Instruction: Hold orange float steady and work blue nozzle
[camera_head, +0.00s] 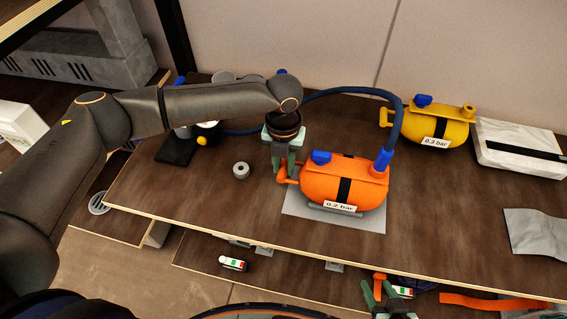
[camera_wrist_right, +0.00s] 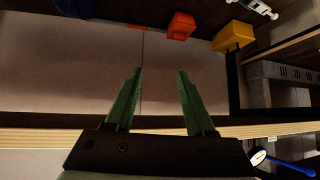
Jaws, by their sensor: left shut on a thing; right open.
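The orange float (camera_head: 330,185), labelled 0.2 bar, sits on a grey mat (camera_head: 300,205) on the wooden table. It has a black band and a blue cap (camera_head: 320,157) on top. The blue nozzle (camera_head: 383,160) stands at the float's upper right end, with a blue hose (camera_head: 396,115) rising from it. My left gripper (camera_head: 286,176) comes from above and is shut on the orange handle at the float's left end. My right gripper (camera_head: 384,296) is low at the table's front edge, open and empty. Its spread green fingers also show in the right wrist view (camera_wrist_right: 157,95).
A yellow float (camera_head: 440,128), labelled 0.3 bar, and a white package (camera_head: 520,148) with a black strap stand at the back right. A grey sheet (camera_head: 537,233) lies at the right. A small grey ring (camera_head: 241,170) lies left of the orange float. The table's front left is clear.

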